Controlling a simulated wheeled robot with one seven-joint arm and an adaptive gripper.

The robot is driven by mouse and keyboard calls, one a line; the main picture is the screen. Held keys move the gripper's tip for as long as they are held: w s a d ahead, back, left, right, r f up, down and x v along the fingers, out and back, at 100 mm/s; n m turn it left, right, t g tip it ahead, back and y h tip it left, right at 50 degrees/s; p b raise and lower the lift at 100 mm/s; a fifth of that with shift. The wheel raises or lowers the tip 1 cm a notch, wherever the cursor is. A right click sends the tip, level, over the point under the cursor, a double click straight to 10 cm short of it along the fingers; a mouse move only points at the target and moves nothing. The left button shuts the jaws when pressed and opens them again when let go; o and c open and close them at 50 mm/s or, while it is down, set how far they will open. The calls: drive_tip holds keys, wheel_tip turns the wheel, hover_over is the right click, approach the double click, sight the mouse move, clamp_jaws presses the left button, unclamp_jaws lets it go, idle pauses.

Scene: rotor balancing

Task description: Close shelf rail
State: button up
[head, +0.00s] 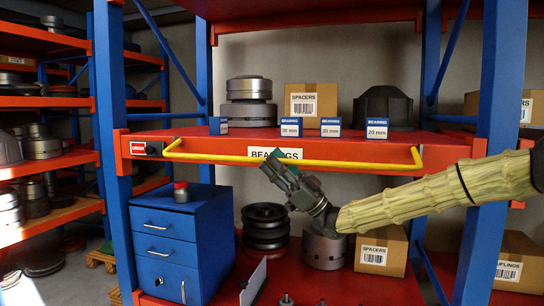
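The shelf rail (340,163) is a long yellow bar with bent ends. It runs across the front of the red shelf (225,141), over the white "BEARINGS" label. A small red-and-white tag and a black block (148,148) sit on the shelf edge near its left end. My sleeved arm comes in from the right.
Blue bearing boxes (291,127), a spacers carton (312,102) and metal parts stand on the shelf. A blue drawer cabinet (180,242), with a red-capped jar (181,192) on top, stands below left. Blue posts (113,120) frame the shelf.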

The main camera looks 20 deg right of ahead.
drive_tip(key=shift+w+a+r, duration=0.15)
drive_tip(key=shift+a+r, duration=0.15)
drive_tip(key=shift+r, duration=0.05)
clamp_jaws()
